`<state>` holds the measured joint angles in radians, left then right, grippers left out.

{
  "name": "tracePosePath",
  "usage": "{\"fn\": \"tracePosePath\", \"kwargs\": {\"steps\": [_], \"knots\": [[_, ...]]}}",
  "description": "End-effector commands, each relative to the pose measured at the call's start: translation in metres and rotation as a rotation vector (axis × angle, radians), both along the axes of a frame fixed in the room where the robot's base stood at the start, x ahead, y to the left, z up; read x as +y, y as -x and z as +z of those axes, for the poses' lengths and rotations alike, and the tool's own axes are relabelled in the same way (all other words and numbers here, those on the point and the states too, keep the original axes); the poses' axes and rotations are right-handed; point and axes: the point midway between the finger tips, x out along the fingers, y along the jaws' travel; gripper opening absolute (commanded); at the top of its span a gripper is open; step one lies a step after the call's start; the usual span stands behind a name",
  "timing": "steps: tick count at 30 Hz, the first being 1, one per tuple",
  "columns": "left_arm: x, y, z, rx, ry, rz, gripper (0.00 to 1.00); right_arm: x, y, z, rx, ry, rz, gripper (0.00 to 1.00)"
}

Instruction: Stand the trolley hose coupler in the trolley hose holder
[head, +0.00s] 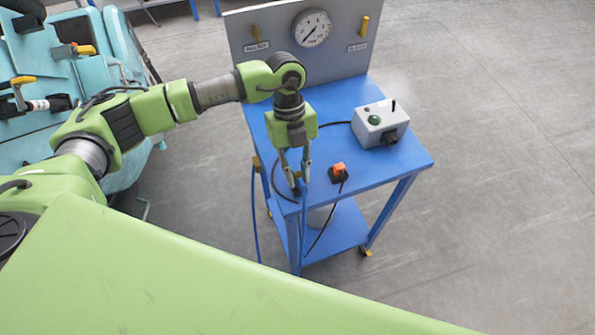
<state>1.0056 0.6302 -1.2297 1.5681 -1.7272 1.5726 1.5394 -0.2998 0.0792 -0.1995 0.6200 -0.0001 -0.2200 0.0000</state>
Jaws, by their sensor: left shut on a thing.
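My left gripper (297,178) points down over the near left corner of the blue trolley (395,165). It is shut on a small part at its fingertips, which seems to be the hose coupler; the fingers hide most of it. A blue hose (304,225) hangs below the fingertips past the trolley's front edge. A dark piece shows at the fingertips by the edge; I cannot tell whether it is the coupler or the holder. I cannot make out the holder clearly, nor whether the coupler touches it. My right gripper is not in view.
An orange and black plug (339,172) with a black cable lies right of the gripper. A grey box (380,123) with a green button stands farther right. A grey panel with a gauge (311,28) rises at the back. Teal equipment (85,60) stands left.

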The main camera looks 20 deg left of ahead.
Motion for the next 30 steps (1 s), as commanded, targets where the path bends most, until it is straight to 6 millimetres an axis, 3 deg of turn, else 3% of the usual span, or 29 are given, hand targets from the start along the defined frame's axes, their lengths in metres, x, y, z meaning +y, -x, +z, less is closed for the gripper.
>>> {"fn": "tracePosePath", "kwargs": {"steps": [6,7,9,20,25,30], "knots": [[0.000,0.000,-0.001,0.000,0.000,0.000,0.00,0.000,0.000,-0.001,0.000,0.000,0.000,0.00],[0.000,0.000,-0.001,0.000,0.000,0.000,0.25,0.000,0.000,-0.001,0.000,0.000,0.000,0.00],[0.000,0.000,-0.001,0.000,0.000,0.000,0.37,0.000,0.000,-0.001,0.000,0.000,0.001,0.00],[0.001,-0.001,0.001,-0.001,-0.001,0.000,0.37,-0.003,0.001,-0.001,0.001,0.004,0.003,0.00],[0.004,-0.006,0.022,-0.003,0.000,0.002,0.37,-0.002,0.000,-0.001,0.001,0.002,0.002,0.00],[0.010,-0.015,0.057,-0.005,0.000,0.001,0.37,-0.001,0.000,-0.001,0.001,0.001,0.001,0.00]]}}
